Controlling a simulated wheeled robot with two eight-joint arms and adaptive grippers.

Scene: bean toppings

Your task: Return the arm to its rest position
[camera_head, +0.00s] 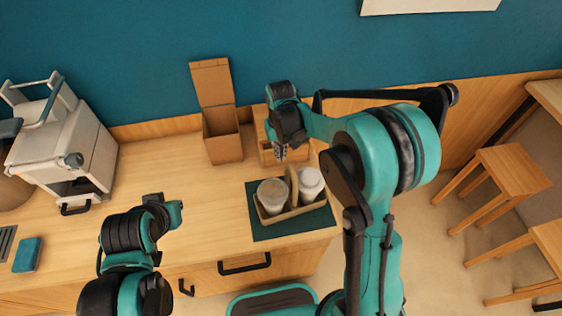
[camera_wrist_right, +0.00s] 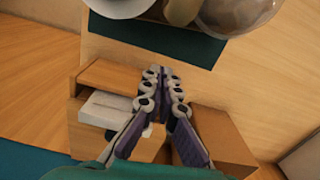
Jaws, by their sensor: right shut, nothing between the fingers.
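My right arm reaches in from the right in the head view. My right gripper (camera_head: 281,153) points down over the back of the counter, behind the tray. In the right wrist view its fingers (camera_wrist_right: 163,76) are together with nothing between them, above a wooden box (camera_wrist_right: 98,74) holding a white item. My left arm is at the lower left of the head view, over the counter's front. Its gripper end (camera_head: 174,213) shows only small, and its fingers cannot be made out.
A tray (camera_head: 262,219) with two lidded cups (camera_head: 272,196) (camera_head: 310,184) stands on a dark green mat (camera_head: 262,231). An open cardboard box (camera_head: 222,149) stands at the back. A white coffee machine (camera_head: 62,140) stands at left. Stools (camera_head: 508,170) are at right. The counter's middle is clear.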

